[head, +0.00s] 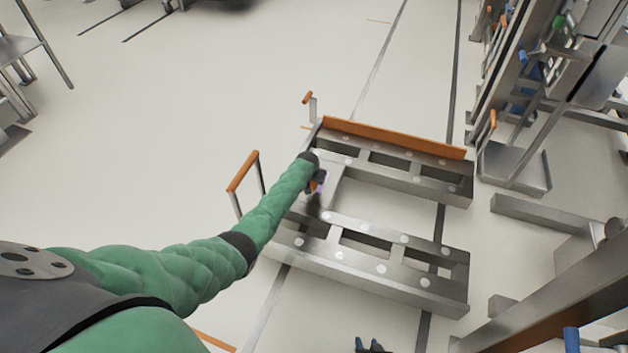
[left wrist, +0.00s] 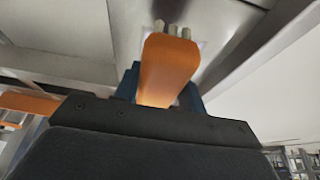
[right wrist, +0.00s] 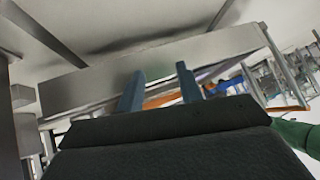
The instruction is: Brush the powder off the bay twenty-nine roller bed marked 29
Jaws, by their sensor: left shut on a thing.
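The roller bed (head: 372,262) is a grey metal frame with two long rails dotted with pale round rollers, and an orange strip along its far edge. I can read no number 29. My left gripper (head: 316,184) is over the bed's left end, shut on an orange brush handle. In the left wrist view the brush (left wrist: 168,70) sits between blue fingers, its pale bristle tufts close to a metal surface; contact cannot be told. A whitish patch, possibly powder, shows around the bristles. My right gripper (head: 370,346) is low at the bottom edge; its fingers (right wrist: 160,90) are apart and empty.
Orange-topped handles (head: 243,171) stand at the bed's left end. A metal rack (head: 516,168) and beams crowd the right side. A metal stand (head: 20,48) is at the upper left. The floor left of and beyond the bed is clear.

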